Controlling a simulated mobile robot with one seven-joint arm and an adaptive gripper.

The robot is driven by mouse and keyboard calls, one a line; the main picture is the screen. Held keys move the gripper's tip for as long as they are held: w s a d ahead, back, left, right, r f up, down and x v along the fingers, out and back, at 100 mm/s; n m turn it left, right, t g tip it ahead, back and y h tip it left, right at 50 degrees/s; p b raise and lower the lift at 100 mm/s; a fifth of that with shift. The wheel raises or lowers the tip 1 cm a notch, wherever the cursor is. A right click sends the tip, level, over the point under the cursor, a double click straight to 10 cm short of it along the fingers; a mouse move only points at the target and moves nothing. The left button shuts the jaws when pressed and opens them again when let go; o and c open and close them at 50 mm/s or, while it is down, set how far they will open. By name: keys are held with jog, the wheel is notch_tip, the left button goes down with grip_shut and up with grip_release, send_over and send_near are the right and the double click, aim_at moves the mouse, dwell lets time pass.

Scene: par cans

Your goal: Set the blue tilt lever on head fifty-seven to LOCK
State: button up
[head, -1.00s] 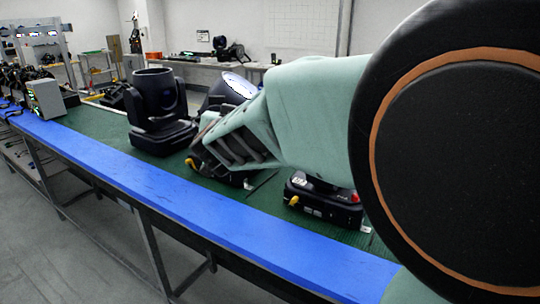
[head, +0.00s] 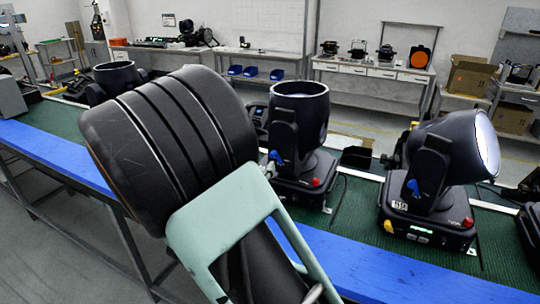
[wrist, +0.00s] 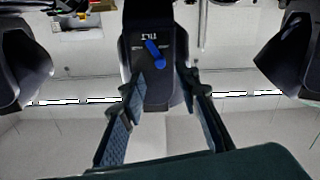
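In the wrist view a blue tilt lever (wrist: 154,53) sits on a dark fixture yoke (wrist: 147,25) under an upside-down TILT label. The lever is slanted; small lettering on either side is too small to read. My gripper (wrist: 161,80) is open, its two fingers apart on either side of the lever's lower end, with nothing held. In the head view a moving head with an upright barrel (head: 299,105) has a blue lever (head: 276,158), and a tilted one (head: 446,150) has another (head: 413,188).
The heads stand in a row on a green-topped bench with a blue front edge (head: 345,262). Another head (head: 115,75) stands at the left, partly behind my arm. A further one is cut off at the right edge. Side benches (head: 370,72) line the back wall.

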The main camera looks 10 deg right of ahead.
aim_at(272, 156)
jog(key=p+x, duration=0.1)
jog(key=x, duration=0.6)
jog(key=shift+s, duration=0.1)
grip_shut()
